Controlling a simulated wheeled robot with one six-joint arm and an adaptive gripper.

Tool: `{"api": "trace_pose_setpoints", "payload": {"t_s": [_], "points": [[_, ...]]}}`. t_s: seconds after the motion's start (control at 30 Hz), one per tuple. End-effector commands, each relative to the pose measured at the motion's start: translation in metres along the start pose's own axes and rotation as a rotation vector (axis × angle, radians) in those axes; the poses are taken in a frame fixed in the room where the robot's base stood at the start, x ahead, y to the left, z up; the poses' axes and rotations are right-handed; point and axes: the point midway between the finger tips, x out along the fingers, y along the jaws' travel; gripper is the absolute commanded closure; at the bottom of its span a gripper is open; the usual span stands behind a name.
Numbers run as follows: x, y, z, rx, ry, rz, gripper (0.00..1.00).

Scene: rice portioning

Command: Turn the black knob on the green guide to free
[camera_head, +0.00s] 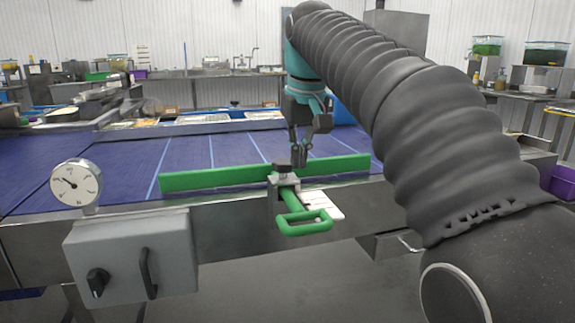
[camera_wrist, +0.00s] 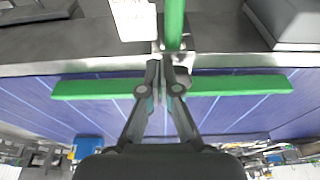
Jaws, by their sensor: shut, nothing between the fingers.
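The green guide (camera_head: 215,178) is a long bar across the blue belt, and it also spans the wrist view (camera_wrist: 240,85). A grey clamp block (camera_head: 284,183) sits at its middle with the black knob (camera_head: 283,168) on top. A green loop handle (camera_head: 305,228) sticks out towards the front beside a white plate (camera_head: 333,209). My gripper (camera_head: 299,162) points down, shut and empty, just behind and right of the knob; I cannot tell if they touch. In the wrist view my fingertips (camera_wrist: 165,72) meet over the guide's middle, and the knob is not clearly seen there.
A grey control box (camera_head: 132,257) with another black knob (camera_head: 97,282) and a black handle (camera_head: 148,274) stands front left, below a round dial (camera_head: 75,184). The blue belt (camera_head: 225,150) behind the guide is mostly clear. Trays lie beyond it.

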Motion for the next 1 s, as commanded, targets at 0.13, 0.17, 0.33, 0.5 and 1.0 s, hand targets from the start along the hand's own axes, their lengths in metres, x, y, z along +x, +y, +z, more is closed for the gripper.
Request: {"api": "trace_pose_setpoints", "payload": {"t_s": [0.13,0.17,0.33,0.5,1.0], "points": [[-0.016,0.000,-0.005,0.000,0.002,0.000,1.00],[-0.018,0.000,-0.005,0.000,0.002,0.000,1.00],[-0.035,0.000,-0.010,0.000,0.001,0.000,1.00],[-0.045,0.000,-0.012,0.000,0.001,0.000,1.00],[-0.052,-0.026,-0.018,-0.004,0.000,-0.002,1.00]]}}
